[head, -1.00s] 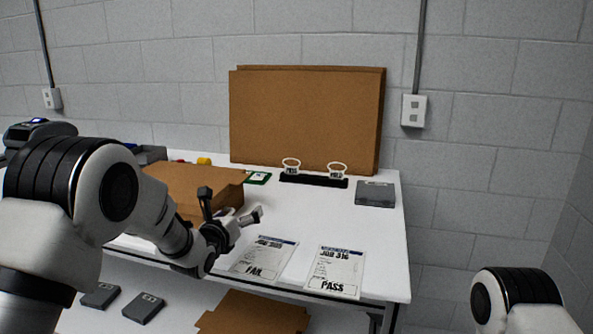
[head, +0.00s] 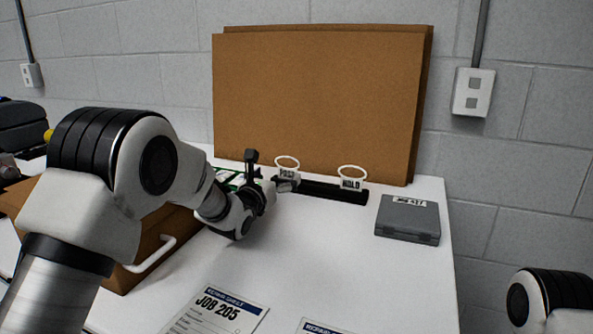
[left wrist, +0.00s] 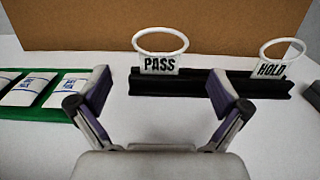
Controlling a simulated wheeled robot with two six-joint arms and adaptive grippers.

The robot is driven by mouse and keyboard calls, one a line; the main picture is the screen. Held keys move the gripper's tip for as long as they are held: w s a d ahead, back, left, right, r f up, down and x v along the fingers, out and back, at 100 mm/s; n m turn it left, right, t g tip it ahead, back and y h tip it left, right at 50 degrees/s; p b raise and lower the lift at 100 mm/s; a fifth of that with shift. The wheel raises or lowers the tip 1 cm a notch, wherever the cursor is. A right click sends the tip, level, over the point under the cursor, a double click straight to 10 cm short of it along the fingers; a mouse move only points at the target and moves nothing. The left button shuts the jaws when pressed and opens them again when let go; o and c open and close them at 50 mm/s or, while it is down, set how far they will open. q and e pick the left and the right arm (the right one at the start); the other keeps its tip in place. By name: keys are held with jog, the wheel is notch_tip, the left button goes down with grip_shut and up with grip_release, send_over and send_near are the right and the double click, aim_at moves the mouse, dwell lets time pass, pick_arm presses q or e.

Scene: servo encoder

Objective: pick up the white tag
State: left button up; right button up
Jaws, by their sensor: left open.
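Two white tags with ring loops stand in a black rack (left wrist: 200,84). One is the PASS tag (left wrist: 159,64), also in the head view (head: 287,173); the other is the HOLD tag (left wrist: 271,68), at its right in the head view too (head: 351,184). My left gripper (head: 268,172) is open and empty, just in front of the PASS tag. In the left wrist view its fingers (left wrist: 160,92) spread to either side of that tag, with the HOLD tag beyond the right finger. The gripper partly covers the rack's left end in the head view. My right gripper is out of view.
Large cardboard sheets (head: 320,95) stand behind the rack. A grey box (head: 407,222) lies to its right. A green tray with white packets (left wrist: 60,120) is on the left. A cardboard box with a white handle (head: 150,245) and job sheets (head: 215,313) lie nearer.

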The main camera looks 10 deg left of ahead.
aim_at(287, 170)
pick_arm(q)
jog(key=shift+w+d+r, duration=0.15)
jog(key=shift+w+r, duration=0.2)
jog(key=shift+w, duration=0.4)
jog(key=w, duration=0.2)
jog(key=w+d, duration=0.1)
jog(key=w, duration=0.2)
jog(key=shift+w+p, duration=0.15)
jog(key=shift+p, duration=0.15)
jog(key=shift+r, duration=0.1)
jog(key=c, duration=0.7)
